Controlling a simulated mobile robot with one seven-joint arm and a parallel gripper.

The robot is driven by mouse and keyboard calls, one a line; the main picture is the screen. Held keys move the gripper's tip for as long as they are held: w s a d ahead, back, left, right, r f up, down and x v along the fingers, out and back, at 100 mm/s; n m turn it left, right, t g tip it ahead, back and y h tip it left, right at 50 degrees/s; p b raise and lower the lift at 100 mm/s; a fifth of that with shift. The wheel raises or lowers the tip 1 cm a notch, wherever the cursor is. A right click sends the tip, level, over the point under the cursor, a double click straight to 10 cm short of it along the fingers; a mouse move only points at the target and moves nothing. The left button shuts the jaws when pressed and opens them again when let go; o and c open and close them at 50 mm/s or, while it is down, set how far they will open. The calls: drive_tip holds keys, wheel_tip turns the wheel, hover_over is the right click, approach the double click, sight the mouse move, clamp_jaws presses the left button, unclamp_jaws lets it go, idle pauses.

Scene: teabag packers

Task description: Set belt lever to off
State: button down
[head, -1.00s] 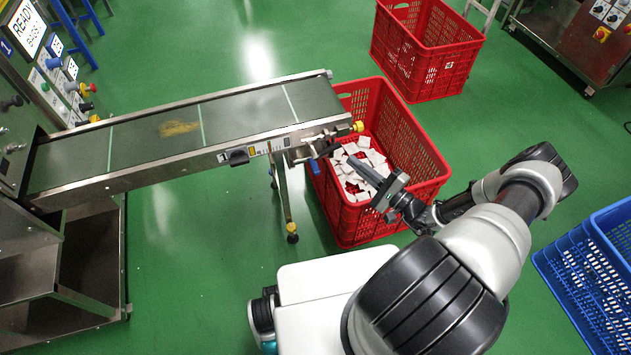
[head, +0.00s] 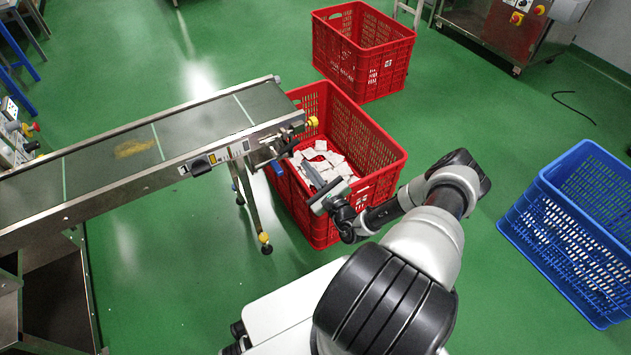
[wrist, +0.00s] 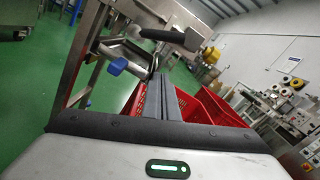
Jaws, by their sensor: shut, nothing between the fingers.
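A black-handled lever (head: 287,149) sticks out at the near end of the conveyor, by a blue knob (head: 277,167). In the wrist view the black handle (wrist: 160,35) lies across, ahead of and above the fingertips, on a metal bracket. I cannot read its on or off setting. A dark box (head: 199,165) beside a labelled strip (head: 229,153) is on the conveyor's side. My gripper (head: 308,172) is shut and empty, over the teabag crate, close to the lever but apparently apart. Its closed fingers also show in the wrist view (wrist: 157,92).
The conveyor belt (head: 190,125) runs left. A red crate (head: 375,140) of white teabags stands under its end. Another red crate (head: 375,70) is behind, and a blue crate (head: 590,225) is at right. Green floor is open between them.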

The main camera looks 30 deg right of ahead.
sight(286, 148)
drive_tip(key=w+r, duration=0.1)
drive_tip(key=w+a+r, duration=0.2)
drive_tip(key=shift+r, duration=0.35)
drive_tip(key=shift+d+r, duration=0.1)
